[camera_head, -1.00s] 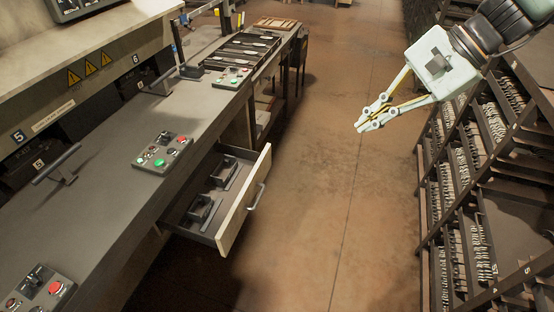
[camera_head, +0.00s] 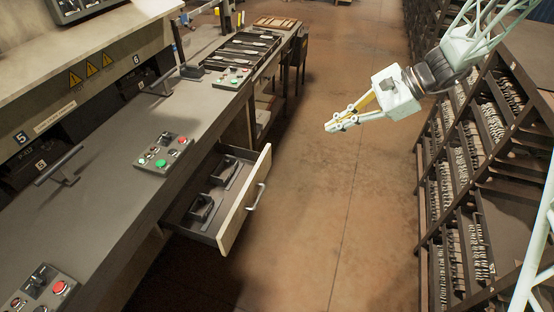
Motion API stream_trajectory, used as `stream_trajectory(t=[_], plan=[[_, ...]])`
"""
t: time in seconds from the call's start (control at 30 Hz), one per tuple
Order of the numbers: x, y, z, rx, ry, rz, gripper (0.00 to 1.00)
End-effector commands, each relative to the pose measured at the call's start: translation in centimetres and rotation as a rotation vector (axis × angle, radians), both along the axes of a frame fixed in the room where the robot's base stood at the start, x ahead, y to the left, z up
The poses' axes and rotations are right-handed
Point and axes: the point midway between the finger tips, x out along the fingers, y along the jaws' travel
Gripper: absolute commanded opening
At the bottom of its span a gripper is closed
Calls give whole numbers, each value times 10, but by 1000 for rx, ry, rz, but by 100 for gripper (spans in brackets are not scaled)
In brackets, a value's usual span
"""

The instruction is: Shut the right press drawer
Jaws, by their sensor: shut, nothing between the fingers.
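The press drawer (camera_head: 243,204) stands pulled out from under the grey press bench, with a pale front panel and a metal handle (camera_head: 256,197) on its outer face. Dark metal parts (camera_head: 203,208) lie inside it. My gripper (camera_head: 331,127) is shut and empty in the air over the aisle, up and to the right of the drawer. Its fingers point left, and it is apart from the handle.
The press bench (camera_head: 110,200) runs along the left, with button boxes (camera_head: 163,153) and lever handles on top. Dark racks (camera_head: 480,190) full of parts line the right. The brown floor (camera_head: 330,220) between them is clear.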

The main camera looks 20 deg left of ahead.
Motion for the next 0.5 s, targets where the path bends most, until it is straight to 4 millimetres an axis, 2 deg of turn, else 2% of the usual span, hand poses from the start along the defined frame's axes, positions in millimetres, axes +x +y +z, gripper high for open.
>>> stream_trajectory(t=[0.5], plan=[[45,41,-78,69,139,-125,0]])
